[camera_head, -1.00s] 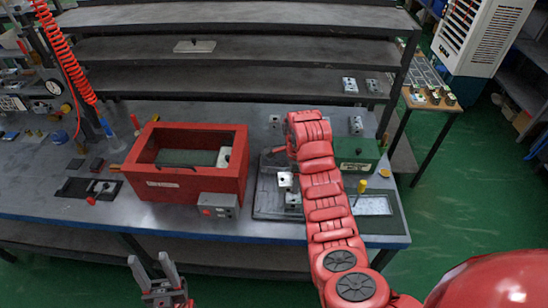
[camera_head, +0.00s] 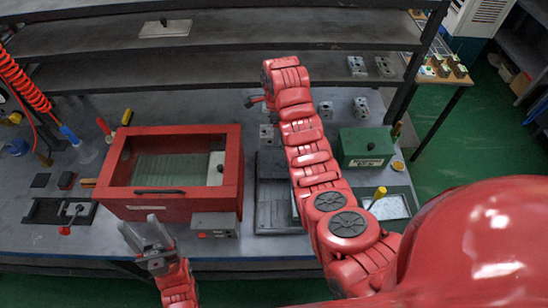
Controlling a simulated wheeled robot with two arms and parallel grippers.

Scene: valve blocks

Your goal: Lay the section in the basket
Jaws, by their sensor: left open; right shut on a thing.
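The red box (camera_head: 234,165) stands left of the middle of the bench, with a dark handle on its front rim. A greenish floor and a pale block (camera_head: 216,168) show inside; I cannot make out a separate basket. My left gripper (camera_head: 139,224) is open and empty at the box's front edge. My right gripper (camera_head: 257,101) is shut, beyond the box's back right corner and largely hidden by its own arm. A grey metal block (camera_head: 267,132) shows just below it, likely the section; the grip itself is hidden.
A dark fixture plate (camera_head: 272,205) lies right of the box. Two grey blocks (camera_head: 325,109) (camera_head: 360,106) stand behind a green box (camera_head: 365,147). A grey switch box (camera_head: 214,224) sits at the red box's front. Shelves (camera_head: 215,70) rise behind.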

